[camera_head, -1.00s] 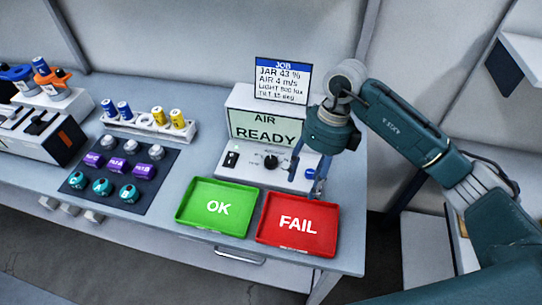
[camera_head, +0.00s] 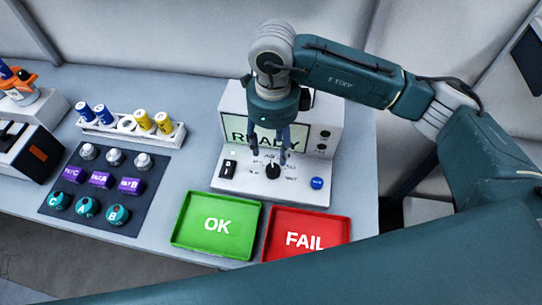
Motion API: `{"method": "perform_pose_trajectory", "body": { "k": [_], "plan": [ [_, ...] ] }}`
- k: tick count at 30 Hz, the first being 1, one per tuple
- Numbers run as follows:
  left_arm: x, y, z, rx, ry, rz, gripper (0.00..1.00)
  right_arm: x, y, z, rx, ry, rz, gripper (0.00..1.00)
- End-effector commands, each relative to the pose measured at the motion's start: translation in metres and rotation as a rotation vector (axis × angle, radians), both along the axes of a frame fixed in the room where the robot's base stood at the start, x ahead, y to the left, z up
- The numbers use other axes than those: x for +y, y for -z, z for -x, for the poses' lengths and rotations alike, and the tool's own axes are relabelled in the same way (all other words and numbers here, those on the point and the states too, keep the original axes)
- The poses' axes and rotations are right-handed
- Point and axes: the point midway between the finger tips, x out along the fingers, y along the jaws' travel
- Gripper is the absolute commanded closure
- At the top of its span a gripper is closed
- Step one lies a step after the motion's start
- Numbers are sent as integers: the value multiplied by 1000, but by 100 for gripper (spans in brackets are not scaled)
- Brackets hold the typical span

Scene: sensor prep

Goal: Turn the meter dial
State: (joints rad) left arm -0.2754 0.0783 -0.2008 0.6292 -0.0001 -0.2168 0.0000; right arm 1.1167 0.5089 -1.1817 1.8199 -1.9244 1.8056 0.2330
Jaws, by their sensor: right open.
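The meter (camera_head: 212,120) is a pale box at the back right of the bench. Its screen reads READY and is partly hidden by my right gripper. The black dial (camera_head: 273,171) sits in the middle of its sloping front panel. My right gripper (camera_head: 269,157) points down over the panel, open, with one finger to each side above the dial. I cannot tell whether the fingers touch anything. My left gripper is not in view.
A black switch (camera_head: 228,169) and a blue button (camera_head: 317,183) flank the dial. A green OK tray (camera_head: 181,232) and a red FAIL tray (camera_head: 341,224) lie in front. A dark mat (camera_head: 113,219) with several sensors and a battery rack (camera_head: 160,139) are left.

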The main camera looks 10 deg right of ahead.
Motion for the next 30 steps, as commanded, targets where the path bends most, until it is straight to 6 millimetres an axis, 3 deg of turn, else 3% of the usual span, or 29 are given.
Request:
{"method": "perform_pose_trajectory", "body": {
  "k": [6,9,14,21,27,30],
  "plan": [
    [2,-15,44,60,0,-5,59,-1,39,2,6,1,2,49],
    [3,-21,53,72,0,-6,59,-1,58,2,8,1,2,49],
    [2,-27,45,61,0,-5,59,-1,80,1,3,2,1,49],
    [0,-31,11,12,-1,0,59,-1,93,1,1,0,0,49],
    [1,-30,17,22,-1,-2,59,-1,93,1,1,1,1,49],
    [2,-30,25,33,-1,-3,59,-1,93,1,1,1,0,69]
  ]
}}
